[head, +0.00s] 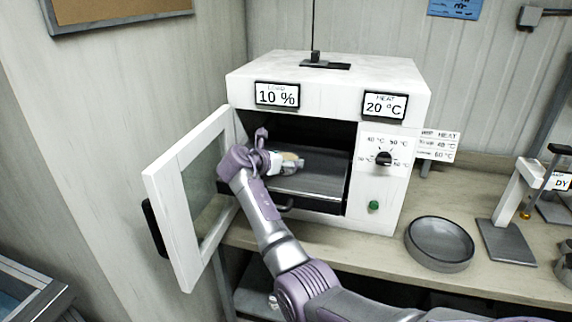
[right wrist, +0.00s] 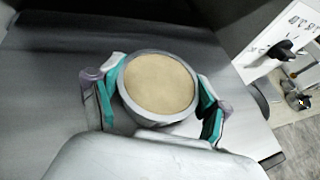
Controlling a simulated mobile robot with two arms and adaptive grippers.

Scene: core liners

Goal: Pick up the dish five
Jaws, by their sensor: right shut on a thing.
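A small round dish (right wrist: 158,84) with a grey rim and a tan, flat filling sits between the fingers of my right gripper (right wrist: 158,100) in the right wrist view. The teal finger pads are on both sides of the dish, and the gripper is shut on it. In the head view my right gripper (head: 280,162) reaches through the oven's open door, and only a bit of the tan dish (head: 291,157) shows. I cannot read a number on the dish. My left gripper is not in view.
The white oven (head: 330,97) reads 10 % and 20 °C. Its glass door (head: 191,196) stands open to the left. A metal shelf (head: 318,175) lies inside. On the bench (head: 400,268) are an empty round grey pan (head: 440,243) and a white stand (head: 508,210) to the right.

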